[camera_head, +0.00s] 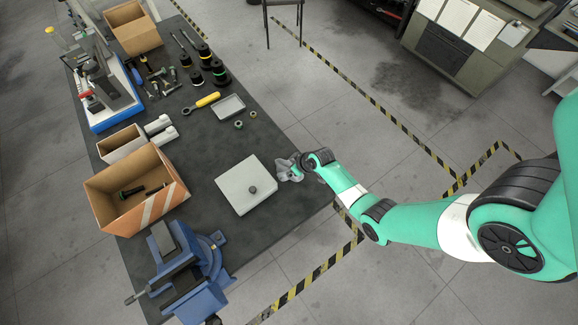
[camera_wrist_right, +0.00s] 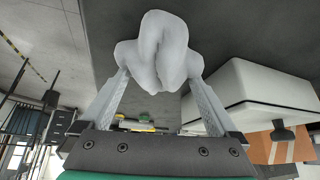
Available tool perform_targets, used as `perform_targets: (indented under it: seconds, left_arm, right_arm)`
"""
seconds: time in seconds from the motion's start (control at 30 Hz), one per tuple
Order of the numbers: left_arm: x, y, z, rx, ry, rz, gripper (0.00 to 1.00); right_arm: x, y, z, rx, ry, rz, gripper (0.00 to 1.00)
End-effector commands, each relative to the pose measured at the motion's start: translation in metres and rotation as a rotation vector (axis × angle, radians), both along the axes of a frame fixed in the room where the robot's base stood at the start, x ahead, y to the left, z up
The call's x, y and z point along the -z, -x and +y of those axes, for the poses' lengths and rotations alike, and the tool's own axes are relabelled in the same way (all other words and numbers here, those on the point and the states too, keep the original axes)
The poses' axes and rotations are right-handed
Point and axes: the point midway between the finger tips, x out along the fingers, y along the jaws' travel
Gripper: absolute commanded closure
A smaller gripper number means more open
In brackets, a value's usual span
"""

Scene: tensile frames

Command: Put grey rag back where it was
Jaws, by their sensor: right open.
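The grey rag (camera_head: 285,170) lies crumpled on the dark workbench, close to its right edge and just right of a pale square box. In the right wrist view the rag (camera_wrist_right: 160,45) is a bunched, light grey lump at the fingertips. My right gripper (camera_head: 299,164) is at the rag, coming in from the right. Its two fingers (camera_wrist_right: 158,82) are apart, one on each side of the rag; I cannot tell whether they touch it. Part of the rag is hidden by the gripper in the head view. My left gripper is not in view.
The pale box (camera_head: 240,194) with a dark knob stands beside the rag. A blue vise (camera_head: 190,275) is at the near end and an open cardboard box (camera_head: 130,188) at the left. A small grey tray (camera_head: 228,107) and tools lie farther back.

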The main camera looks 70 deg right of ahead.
Motion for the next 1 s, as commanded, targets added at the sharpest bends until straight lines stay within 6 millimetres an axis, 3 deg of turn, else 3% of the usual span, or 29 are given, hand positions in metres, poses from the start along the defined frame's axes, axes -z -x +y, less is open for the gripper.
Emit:
perform_targets:
  seconds: [0.27,0.5,0.7,1.0]
  left_arm:
    - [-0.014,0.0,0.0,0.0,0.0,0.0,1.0]
    - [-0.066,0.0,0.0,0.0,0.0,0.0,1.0]
    - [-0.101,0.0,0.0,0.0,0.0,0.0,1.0]
    - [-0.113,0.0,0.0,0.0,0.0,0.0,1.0]
  right_arm:
    - [-0.015,0.005,0.001,0.001,-0.001,0.0,0.04]
    - [-0.064,0.03,0.008,0.002,-0.001,0.001,0.04]
    - [-0.096,0.05,0.014,0.002,0.0,0.0,0.04]
    - [-0.105,0.061,0.018,0.0,0.0,0.0,0.04]
